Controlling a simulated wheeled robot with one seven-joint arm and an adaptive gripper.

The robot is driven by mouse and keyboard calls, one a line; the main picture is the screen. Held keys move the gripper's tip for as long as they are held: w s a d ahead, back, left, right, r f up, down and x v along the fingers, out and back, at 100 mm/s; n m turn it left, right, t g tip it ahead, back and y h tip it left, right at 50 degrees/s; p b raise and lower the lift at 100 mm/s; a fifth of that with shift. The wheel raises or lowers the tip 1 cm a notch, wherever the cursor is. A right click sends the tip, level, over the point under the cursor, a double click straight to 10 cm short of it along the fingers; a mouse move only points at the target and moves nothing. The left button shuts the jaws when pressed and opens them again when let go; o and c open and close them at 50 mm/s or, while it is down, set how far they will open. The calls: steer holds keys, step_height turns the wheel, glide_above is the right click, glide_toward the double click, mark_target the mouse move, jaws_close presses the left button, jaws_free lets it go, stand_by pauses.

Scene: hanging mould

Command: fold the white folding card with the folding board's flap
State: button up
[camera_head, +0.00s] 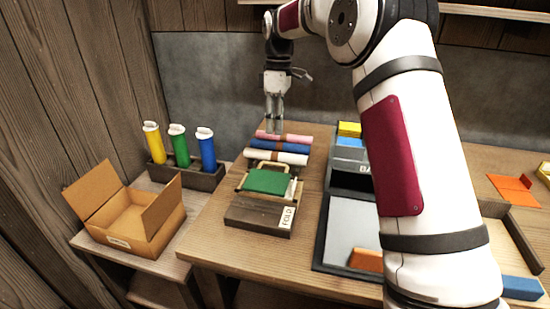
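The folding board (258,218) is a dark wooden block with a "FOLD" label on its front right, standing on the table. Its green flap (266,182) lies over the top, with a tan loop handle at the back edge. A small white strip (291,188) shows at the flap's right edge; I cannot tell whether it is the white folding card. My gripper (275,130) points down above and behind the board, over the rolls. Its fingers look close together, but I cannot tell whether they are shut. I see nothing held in it.
Pink, blue and white rolls (278,157) lie behind the board. An open cardboard box (138,228) and a rack (195,178) with yellow, green and blue tubes stand at left. A dark-framed grey tray (345,225) lies at right. My arm hides much of the right side.

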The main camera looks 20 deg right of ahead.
mark_target(269, 177)
steer(key=f, duration=0.7)
steer(key=s+f+b, duration=0.1)
steer(key=f, duration=0.2)
steer(key=shift+a+f, duration=0.3)
steer(key=shift+c, duration=0.3)
jaws_close()
